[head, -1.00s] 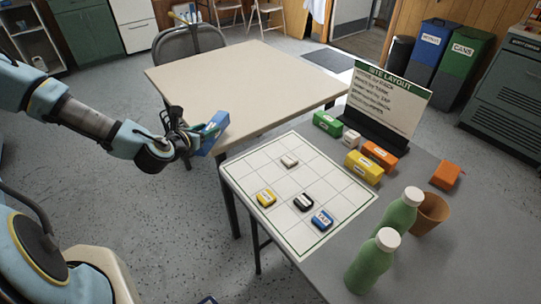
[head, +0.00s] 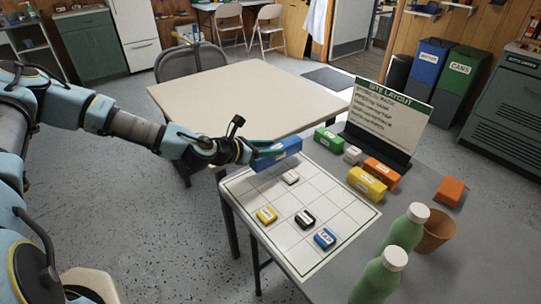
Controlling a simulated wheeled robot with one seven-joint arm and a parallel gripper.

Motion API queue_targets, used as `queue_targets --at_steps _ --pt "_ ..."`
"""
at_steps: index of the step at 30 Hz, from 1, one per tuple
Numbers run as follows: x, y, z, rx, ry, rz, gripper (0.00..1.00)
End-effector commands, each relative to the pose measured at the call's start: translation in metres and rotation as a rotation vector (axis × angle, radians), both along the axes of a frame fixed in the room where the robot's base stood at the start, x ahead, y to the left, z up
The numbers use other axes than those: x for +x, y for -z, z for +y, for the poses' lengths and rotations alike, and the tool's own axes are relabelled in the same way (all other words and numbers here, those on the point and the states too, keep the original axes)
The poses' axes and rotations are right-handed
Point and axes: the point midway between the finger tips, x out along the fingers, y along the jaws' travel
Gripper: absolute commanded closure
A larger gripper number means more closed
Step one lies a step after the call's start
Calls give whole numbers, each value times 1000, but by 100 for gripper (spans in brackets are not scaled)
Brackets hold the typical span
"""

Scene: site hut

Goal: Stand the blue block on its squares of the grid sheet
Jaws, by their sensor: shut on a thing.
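My gripper (head: 252,152) is shut on the blue block (head: 279,154) and holds it above the far left part of the grid sheet (head: 342,213). The block is long, tilted a little, and carries a pale label. The held block hides part of the sheet's far edge.
Behind the sheet are a green block (head: 327,140), a white cube (head: 352,155), a yellow block (head: 366,184), an orange block (head: 381,172) and the site layout sign (head: 391,108). Green bottles (head: 405,238), a brown cup (head: 435,232) and an orange piece (head: 451,191) stand right. A beige table (head: 245,95) adjoins.

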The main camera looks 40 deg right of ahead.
Motion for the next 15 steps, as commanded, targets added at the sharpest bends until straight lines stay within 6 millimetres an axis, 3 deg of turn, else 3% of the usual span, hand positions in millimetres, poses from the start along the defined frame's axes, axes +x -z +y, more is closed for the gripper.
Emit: queue_targets --at_steps 6,15 --pt "0 28 0 1 -1 3 100" --pt "0 32 0 0 -2 1 100"
